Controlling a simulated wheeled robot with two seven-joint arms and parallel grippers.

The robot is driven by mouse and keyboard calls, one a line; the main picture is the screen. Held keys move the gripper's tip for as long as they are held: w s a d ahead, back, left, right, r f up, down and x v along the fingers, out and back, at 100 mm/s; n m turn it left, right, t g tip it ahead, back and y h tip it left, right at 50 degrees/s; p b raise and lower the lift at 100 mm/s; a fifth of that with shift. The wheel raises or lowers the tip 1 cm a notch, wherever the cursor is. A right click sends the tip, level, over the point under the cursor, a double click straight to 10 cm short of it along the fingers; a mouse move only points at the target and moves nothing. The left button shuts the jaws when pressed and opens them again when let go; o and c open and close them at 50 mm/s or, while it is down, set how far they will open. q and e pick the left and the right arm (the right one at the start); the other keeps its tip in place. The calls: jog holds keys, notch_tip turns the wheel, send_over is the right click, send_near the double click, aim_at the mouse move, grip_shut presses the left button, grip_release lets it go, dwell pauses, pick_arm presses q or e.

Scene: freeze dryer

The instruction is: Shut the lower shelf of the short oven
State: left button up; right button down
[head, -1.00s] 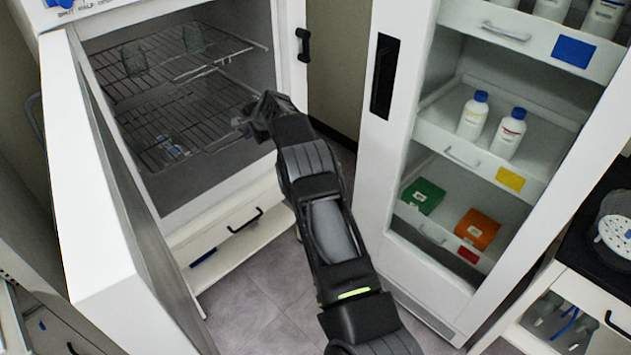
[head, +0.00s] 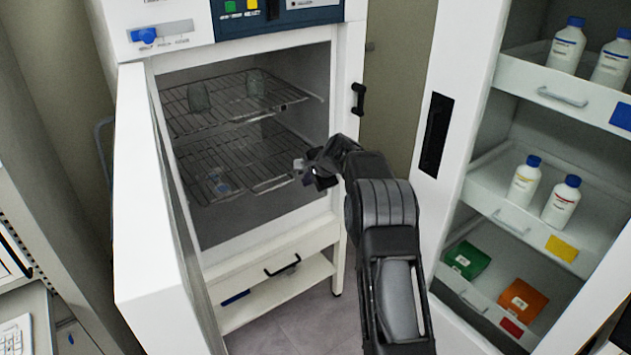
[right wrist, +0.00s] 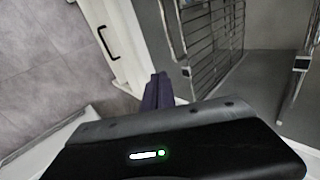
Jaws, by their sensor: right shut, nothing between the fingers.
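The short oven (head: 180,52) stands at the left of the head view with its door (head: 150,215) swung open to the left. Its lower shelf (head: 225,165) is a wire rack; its front right corner lies close behind my right gripper. The upper shelf (head: 240,105) is a wire rack bearing two small glass vessels. My right gripper (head: 305,170) is shut and empty at the oven's opening, near the lower shelf's right end. In the right wrist view the shut fingers (right wrist: 158,88) are beside the rack (right wrist: 205,45); contact cannot be told. My left gripper is not in view.
A white cabinet (head: 455,140) with bottles and boxes on its shelves stands open at the right. A drawer with a black handle (head: 283,265) is below the oven chamber. The grey floor (head: 310,320) between oven and cabinet is clear.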

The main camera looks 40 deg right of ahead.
jog(key=v, duration=0.5)
jog(key=shift+s+r+b, duration=0.1)
jog(key=shift+r+b, duration=0.05)
jog(key=shift+b, duration=0.2)
